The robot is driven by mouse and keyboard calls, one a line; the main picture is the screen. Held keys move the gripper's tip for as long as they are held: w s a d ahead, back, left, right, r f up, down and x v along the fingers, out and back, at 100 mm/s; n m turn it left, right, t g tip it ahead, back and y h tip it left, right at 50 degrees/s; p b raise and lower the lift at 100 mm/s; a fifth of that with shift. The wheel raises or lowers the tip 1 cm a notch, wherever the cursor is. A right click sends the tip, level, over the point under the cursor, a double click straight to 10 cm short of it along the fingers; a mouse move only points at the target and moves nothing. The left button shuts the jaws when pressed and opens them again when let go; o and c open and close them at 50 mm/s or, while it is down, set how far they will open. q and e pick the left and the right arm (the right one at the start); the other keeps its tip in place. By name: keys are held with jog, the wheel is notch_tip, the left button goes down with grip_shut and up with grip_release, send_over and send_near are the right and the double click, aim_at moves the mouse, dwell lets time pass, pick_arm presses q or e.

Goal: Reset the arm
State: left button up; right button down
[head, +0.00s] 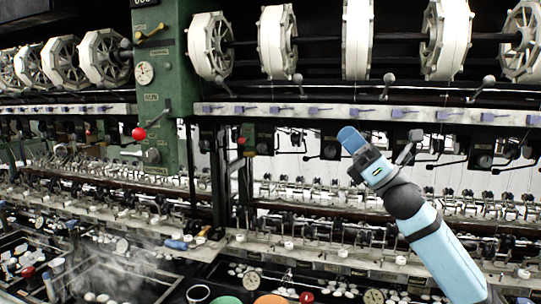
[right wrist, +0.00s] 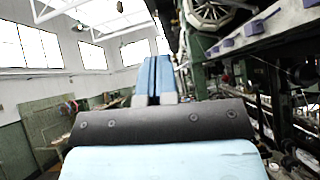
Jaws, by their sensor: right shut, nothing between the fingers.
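My right arm comes in from the lower right of the head view and reaches up in front of the machine. My right gripper (head: 350,138) has blue fingers and points up and to the left, below the row of reels. In the right wrist view its two blue fingers (right wrist: 154,78) lie side by side, pressed together with nothing between them. My left gripper is in neither view.
A reeling machine fills the head view, with several white reels (head: 276,42) on top and a green column (head: 162,95) with a red knob (head: 138,133). Basins with white cocoons (head: 105,262) lie along the bottom, steaming at the left. The right wrist view shows windows (right wrist: 92,57) and open room at the left.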

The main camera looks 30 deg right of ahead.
jog(key=w+a+f+m+t+h+p, duration=0.1)
jog(key=w+f+m+h, duration=0.2)
jog(key=f+m+h, duration=0.35)
jog(key=w+a+f+m+h+p, duration=0.1)
jog(key=w+f+m+h+p, duration=0.15)
jog(key=f+m, duration=0.65)
jog(key=s+a+f+m+g+h+p, duration=0.1)
jog(key=a+f+m+g+h, duration=0.15)
jog(key=f+m, duration=0.45)
jog(key=s+a+f+m+g+h, duration=0.1)
jog(key=a+f+m+h, duration=0.15)
jog(key=f, duration=0.95)
jog(key=s+a+f+m+g+p, duration=0.2)
jog(key=s+a+f+m+g, duration=0.2)
jog(key=s+a+f, duration=0.5)
jog(key=s+a+f+m+g+y+p, duration=0.1)
jog(key=s+a+f+m+g, duration=0.3)
jog(key=s+a+f+m, duration=0.5)
notch_tip(320, 180, down, 6)
jog(key=s+p, duration=0.1)
jog(key=s, duration=0.1)
jog(key=shift+s+a+m, duration=0.3)
jog(key=shift+a, duration=0.05)
jog(key=shift+r+g, duration=0.15)
jog(key=shift+g, duration=0.1)
